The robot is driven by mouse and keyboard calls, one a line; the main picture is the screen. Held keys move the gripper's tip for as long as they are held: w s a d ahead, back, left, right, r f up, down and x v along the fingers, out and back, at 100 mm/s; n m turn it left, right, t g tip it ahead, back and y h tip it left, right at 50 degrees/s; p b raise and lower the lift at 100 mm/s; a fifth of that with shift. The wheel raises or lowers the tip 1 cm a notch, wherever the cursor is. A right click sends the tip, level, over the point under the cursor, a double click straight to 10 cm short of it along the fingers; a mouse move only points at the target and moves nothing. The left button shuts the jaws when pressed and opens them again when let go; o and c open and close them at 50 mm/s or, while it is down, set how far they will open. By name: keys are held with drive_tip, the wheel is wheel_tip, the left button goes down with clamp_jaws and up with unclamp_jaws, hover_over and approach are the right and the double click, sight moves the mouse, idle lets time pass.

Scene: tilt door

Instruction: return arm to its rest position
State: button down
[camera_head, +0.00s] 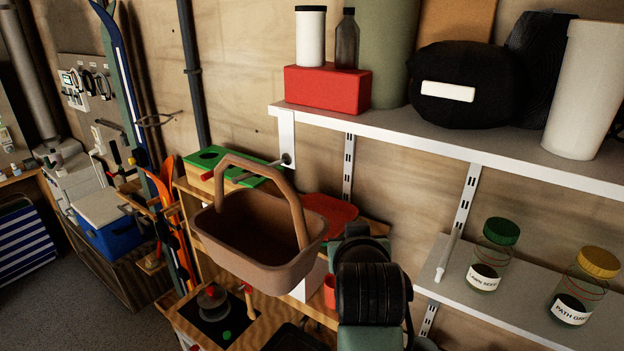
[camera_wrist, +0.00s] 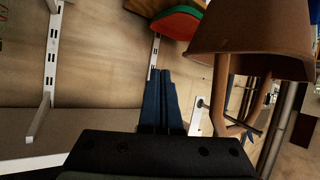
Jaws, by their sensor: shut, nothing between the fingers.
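My arm (camera_head: 372,292) rises into the lower middle of the head view, in front of the wall and right of the brown basket. My gripper (camera_wrist: 161,74) shows in the wrist view with its two dark blue fingers side by side, shut and empty. The fingers are apart from the basket (camera_wrist: 252,42) at the right of that view. In the head view my fingers cannot be made out behind the arm. No tilt door can be made out in either view.
The brown basket (camera_head: 262,235), its handle upright, is close left of my arm near a wall hook (camera_head: 286,159). A shelf (camera_head: 450,147) runs above and a lower shelf (camera_head: 520,300) bears jars (camera_head: 485,265). A red tray (camera_head: 330,210) lies behind. Floor shows far left.

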drive_tip(key=s+a+r+t+b, duration=0.1)
drive_tip(key=s+a+r+t, duration=0.15)
drive_tip(key=r, duration=0.35)
drive_tip(key=s+a+r+t+b, duration=0.1)
drive_tip(key=a+r+t+b, duration=0.15)
drive_tip(key=r, duration=0.35)
drive_tip(key=s+a+r+t+b, duration=0.2)
drive_tip(key=s+r+t, duration=0.7)
drive_tip(key=s+r, duration=0.8)
drive_tip(key=shift+s+r+t+y+b, duration=0.3)
drive_tip(key=shift+s+y+b, duration=0.1)
drive_tip(key=shift+s+b, duration=0.25)
drive_tip(key=shift+d, duration=0.1)
